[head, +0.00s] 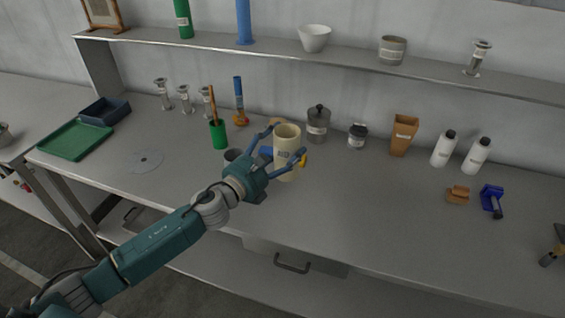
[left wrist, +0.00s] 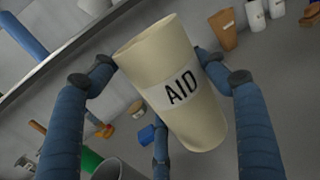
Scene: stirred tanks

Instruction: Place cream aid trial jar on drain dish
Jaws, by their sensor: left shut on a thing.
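My left gripper (head: 284,150) is shut around the jar's sides, over the middle of the bench. In the left wrist view the blue fingers flank the jar, and its open rim is at the upper left. I cannot tell whether its base clears the bench top. A flat, round grey disc with small dark marks (head: 145,162) lies on the bench to the left, apart from the jar; it looks like the drain dish. My right gripper is not in view.
Near the jar stand a green cup (head: 219,136) with a brown stick, a grey cup (head: 233,155) and a lidded grey jar (head: 318,123). Green (head: 75,139) and dark blue (head: 104,111) trays are at the left end. The bench front right of the jar is clear.

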